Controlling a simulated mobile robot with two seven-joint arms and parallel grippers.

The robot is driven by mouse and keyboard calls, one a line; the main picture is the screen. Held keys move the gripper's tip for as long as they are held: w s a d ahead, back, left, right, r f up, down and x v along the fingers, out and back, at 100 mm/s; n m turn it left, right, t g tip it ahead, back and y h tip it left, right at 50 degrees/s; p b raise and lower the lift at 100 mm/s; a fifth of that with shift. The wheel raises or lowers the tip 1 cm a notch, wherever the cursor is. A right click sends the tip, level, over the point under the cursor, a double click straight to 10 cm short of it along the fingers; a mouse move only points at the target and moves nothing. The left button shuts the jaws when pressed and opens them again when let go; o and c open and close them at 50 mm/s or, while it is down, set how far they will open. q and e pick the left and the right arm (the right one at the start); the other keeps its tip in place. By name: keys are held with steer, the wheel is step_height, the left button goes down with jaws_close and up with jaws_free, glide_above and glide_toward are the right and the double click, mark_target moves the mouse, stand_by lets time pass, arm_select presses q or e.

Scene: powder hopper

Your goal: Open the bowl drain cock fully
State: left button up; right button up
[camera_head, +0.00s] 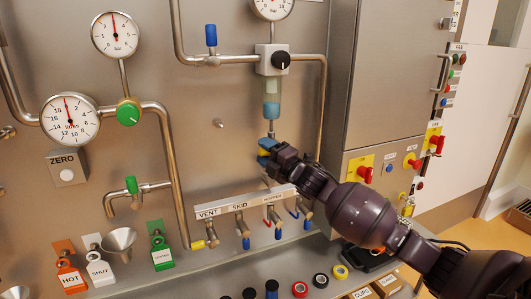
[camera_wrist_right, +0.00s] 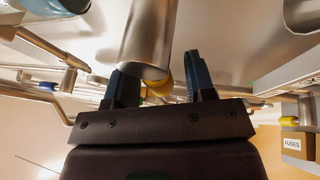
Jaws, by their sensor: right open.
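The clear filter bowl (camera_head: 271,88) hangs under a grey body with a black knob (camera_head: 281,60), near the middle of the panel in the head view. A thin metal stem (camera_head: 270,126) runs down from it. My right gripper (camera_head: 267,148) is just below this stem and hides what lies there, so the drain cock's handle is hard to make out. In the wrist view the two dark blue fingers are spread apart. A metal cylinder (camera_wrist_right: 150,35) and a small yellow part (camera_wrist_right: 162,84) show between them; contact cannot be told. My left gripper is not in view.
A labelled manifold (camera_head: 240,202) with several small valves is just below my right gripper. Pipes run on both sides of the bowl. A grey cabinet (camera_head: 385,80) stands to the right. Tape rolls (camera_head: 320,281) and boxes lie on the ledge below.

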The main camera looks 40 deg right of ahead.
steer(key=c, duration=0.9)
